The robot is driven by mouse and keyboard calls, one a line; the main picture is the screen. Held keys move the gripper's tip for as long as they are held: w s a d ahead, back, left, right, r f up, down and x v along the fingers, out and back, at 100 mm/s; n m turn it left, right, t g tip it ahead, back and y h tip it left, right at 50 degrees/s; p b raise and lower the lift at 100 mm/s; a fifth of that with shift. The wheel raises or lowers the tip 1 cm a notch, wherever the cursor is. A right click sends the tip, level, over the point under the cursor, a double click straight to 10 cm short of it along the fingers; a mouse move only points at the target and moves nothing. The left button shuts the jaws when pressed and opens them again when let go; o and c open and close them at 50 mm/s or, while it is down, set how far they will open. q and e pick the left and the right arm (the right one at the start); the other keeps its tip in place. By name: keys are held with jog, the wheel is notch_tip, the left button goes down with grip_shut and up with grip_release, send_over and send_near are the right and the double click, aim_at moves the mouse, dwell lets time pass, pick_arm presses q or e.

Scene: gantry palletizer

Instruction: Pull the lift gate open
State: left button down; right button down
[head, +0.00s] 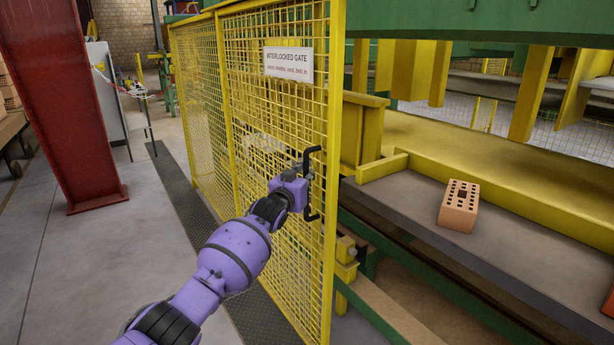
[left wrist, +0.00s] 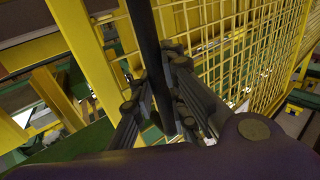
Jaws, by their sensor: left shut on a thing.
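The lift gate is a yellow mesh panel (head: 278,110) with a yellow frame and a white sign (head: 289,65) reading "INTERLOCKED GATE". A black handle (head: 312,185) stands upright near its right edge. My left gripper (head: 305,190) is at the handle, with my purple left arm reaching in from below. In the left wrist view the dark handle bar (left wrist: 149,45) runs between the two fingers (left wrist: 168,95), which are shut on it. The mesh panel (left wrist: 225,45) shows behind. The fingertips are partly hidden in the head view. My right gripper is not in view.
A brick with holes (head: 459,206) lies on the grey conveyor surface (head: 408,199) right of the gate. A red steel column (head: 68,110) stands at the left. The grey floor (head: 100,255) left of the gate is clear.

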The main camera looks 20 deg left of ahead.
pick_arm(q)
jog(key=shift+a+f, duration=0.4)
jog(key=shift+a, duration=0.1)
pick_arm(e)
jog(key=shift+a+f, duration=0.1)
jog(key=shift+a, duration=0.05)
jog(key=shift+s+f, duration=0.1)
pick_arm(q)
jog(key=c, duration=2)
grip_release()
jog(key=shift+c, duration=0.2)
jog(key=o, duration=0.3)
jog(key=shift+r, duration=0.2)
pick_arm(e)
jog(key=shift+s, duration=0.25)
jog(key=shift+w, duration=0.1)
